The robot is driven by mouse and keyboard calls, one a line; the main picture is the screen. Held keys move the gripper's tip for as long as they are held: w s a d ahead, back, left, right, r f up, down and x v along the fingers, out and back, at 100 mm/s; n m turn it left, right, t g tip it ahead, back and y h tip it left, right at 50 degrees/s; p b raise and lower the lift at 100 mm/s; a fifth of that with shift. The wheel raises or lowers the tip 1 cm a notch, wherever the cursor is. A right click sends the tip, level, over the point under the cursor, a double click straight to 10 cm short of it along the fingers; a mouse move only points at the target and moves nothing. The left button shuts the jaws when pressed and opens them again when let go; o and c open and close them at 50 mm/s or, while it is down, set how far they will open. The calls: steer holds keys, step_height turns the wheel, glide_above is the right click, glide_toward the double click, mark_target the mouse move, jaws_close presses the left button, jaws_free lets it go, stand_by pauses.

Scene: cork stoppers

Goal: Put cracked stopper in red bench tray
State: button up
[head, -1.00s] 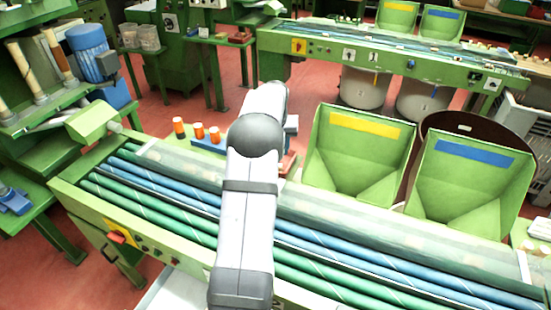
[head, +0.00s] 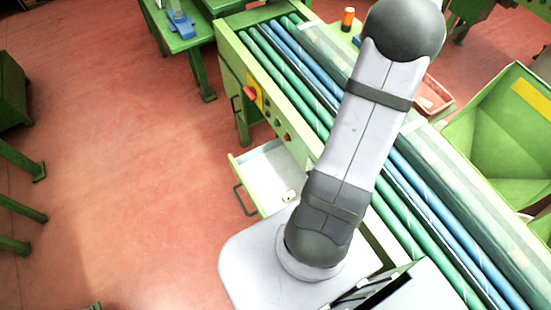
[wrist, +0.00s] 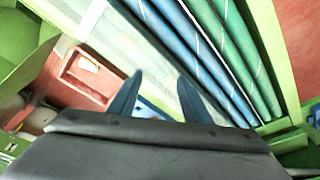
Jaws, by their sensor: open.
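The red tray (head: 434,97) shows partly behind my arm at the right side of the machine in the head view. In the wrist view the red tray (wrist: 72,88) lies left of my gripper (wrist: 159,82). My gripper is open, its two dark fingers apart with no object visible between them. My arm hides the gripper in the head view. I cannot make out a cracked stopper in either view. A small pale object (head: 289,196) lies in the open white drawer (head: 262,168), too small to identify.
Blue and green rollers (head: 296,75) run along the bench machine under my arm. A green bin (head: 500,130) with a yellow label stands at the right. An orange-topped cylinder (head: 348,18) stands near the rollers' far end. Open red floor lies to the left.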

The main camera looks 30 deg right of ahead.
steer(key=w+a+n, duration=0.2)
steer(key=a, duration=0.6)
steer(key=w+a+n, duration=0.1)
steer(key=w+a, duration=0.2)
steer(key=a, duration=0.4)
steer(key=s+a+f+n+y, duration=0.1)
steer(key=s+a+n, duration=0.1)
steer(key=a, duration=0.7)
steer(key=s+a+f+n+y, duration=0.1)
steer(key=s+a+f+n, duration=0.1)
steer(key=a, duration=0.7)
steer(key=s+a+f+n+g, duration=0.1)
steer(key=s+a+f+n, duration=0.1)
steer(key=s+a, duration=0.6)
steer(key=shift+s+a+f+n+g, duration=0.35)
steer(key=shift+a+n, duration=0.35)
steer(key=shift+a, duration=0.3)
steer(key=shift+r, duration=0.1)
